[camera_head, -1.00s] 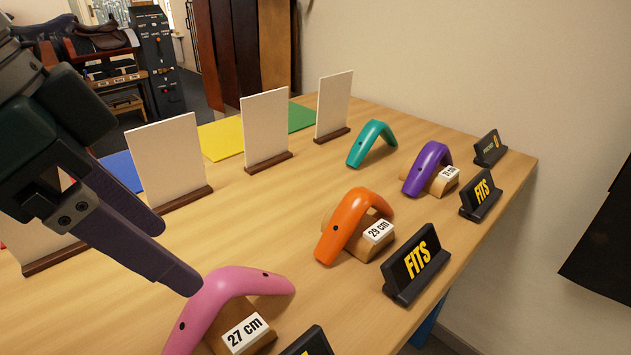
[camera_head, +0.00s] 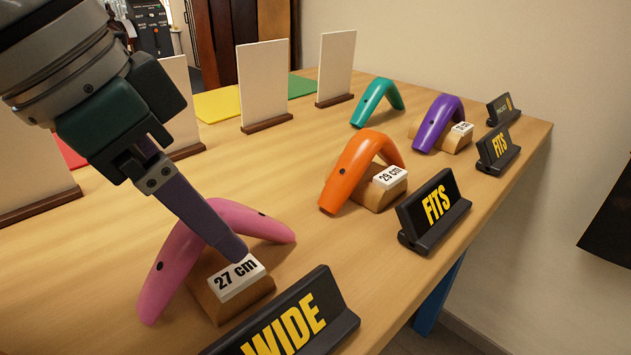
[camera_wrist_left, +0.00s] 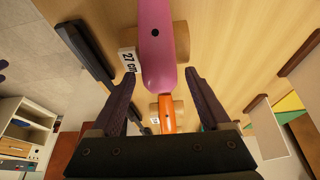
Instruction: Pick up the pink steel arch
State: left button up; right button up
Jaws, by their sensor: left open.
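The pink steel arch (camera_head: 178,257) stands over a wooden block (camera_head: 238,300) with a white "27 cm" label (camera_head: 236,277), at the front left of the table. My left gripper (camera_head: 236,250) reaches down over the arch's top. One finger shows in the head view and covers part of the arch. In the left wrist view the pink arch (camera_wrist_left: 158,50) lies between the two spread fingers of my left gripper (camera_wrist_left: 160,85), with space on both sides. The gripper is open. My right gripper is out of view.
A "WIDE" sign (camera_head: 290,325) stands close in front of the pink arch. An orange arch (camera_head: 350,165), a teal arch (camera_head: 372,98) and a purple arch (camera_head: 435,122) stand farther back. White panels (camera_head: 263,85) line the far side. "FITS" signs (camera_head: 432,210) line the right edge.

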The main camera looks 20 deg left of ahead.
pick_arm(q)
grip_shut()
dwell(0.6)
